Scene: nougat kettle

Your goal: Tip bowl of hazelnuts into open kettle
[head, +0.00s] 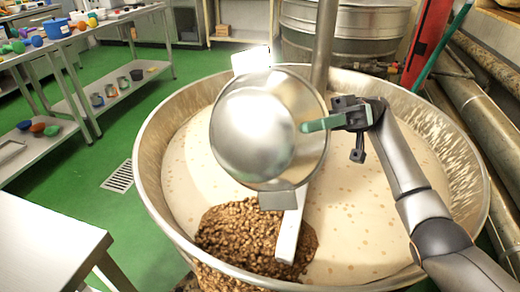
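A shiny metal bowl (252,130) is tilted steeply over the open kettle (150,165), and I see no nuts in it. My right gripper (318,125), with green fingers, is at the bowl's right side and appears shut on its rim; one finger is partly hidden. A brown heap of hazelnuts (250,228) lies on the pale mass (355,220) inside the kettle, below the bowl at the front. My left gripper is out of view.
A vertical shaft (325,40) and a pale mixer arm (290,230) stand in the kettle, close to the bowl. A bare table (45,245) is at lower left. Shelves with coloured bowls (58,28) stand at upper left. Pipes (485,85) run along the right.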

